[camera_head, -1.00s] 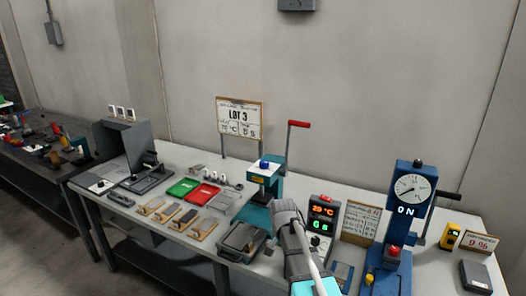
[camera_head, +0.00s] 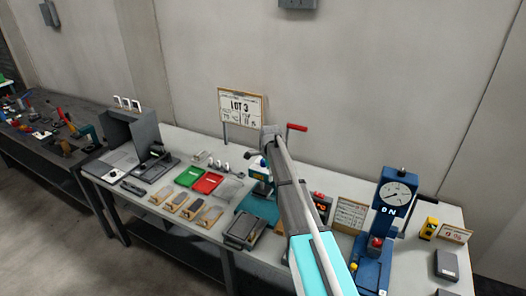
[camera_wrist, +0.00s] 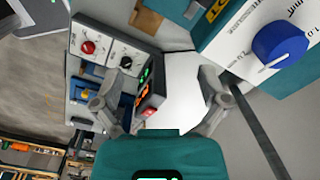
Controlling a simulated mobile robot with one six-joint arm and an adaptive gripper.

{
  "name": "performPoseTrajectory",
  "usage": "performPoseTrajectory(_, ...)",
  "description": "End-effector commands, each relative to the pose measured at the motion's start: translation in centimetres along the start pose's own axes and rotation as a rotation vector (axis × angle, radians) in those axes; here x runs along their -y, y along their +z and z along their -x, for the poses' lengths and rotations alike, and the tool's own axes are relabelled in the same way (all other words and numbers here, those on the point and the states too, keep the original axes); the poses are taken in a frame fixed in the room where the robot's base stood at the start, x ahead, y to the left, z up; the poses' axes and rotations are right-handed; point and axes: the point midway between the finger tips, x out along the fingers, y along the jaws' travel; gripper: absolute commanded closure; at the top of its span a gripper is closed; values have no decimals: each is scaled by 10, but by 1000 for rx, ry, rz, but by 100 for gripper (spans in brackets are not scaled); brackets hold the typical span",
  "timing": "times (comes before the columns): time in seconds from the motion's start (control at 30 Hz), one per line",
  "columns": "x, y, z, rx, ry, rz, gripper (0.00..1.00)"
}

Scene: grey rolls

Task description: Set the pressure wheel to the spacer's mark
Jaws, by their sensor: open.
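The pressure wheel is a blue knob (camera_wrist: 280,45) on a white scale plate at the upper right of the wrist view. It has a pale line pointing to the lower left; the printed marks are only partly readable. It sits on the teal press (camera_head: 257,205), which my arm partly covers in the head view. My gripper (camera_wrist: 160,100) is open and empty, its fingers apart, with the wheel beyond the right finger and not between them. In the head view my gripper (camera_head: 258,152) is over the press. I cannot tell which item is the spacer.
Green (camera_head: 190,177) and red (camera_head: 208,184) trays and several small boards lie left of the press. A blue gauge press (camera_head: 380,225) stands at the right. A grey wall backs the bench.

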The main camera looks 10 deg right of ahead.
Motion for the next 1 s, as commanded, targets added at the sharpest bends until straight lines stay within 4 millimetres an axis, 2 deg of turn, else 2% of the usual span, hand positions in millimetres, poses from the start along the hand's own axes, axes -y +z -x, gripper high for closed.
performPoseTrajectory(0.03, 17, 1, 21, 0, 1, -47, 7)
performPoseTrajectory(0.1, 31, 2, 35, 0, 2, -121, 7)
performPoseTrajectory(0.3, 72, 5, 74, -1, 4, -329, 7)
performPoseTrajectory(0.5, 104, 7, 103, -2, 6, -503, 7)
performPoseTrajectory(0.7, 119, 8, 115, -3, 7, -595, 7)
performPoseTrajectory(1.0, 121, 7, 115, -3, 7, -615, 7)
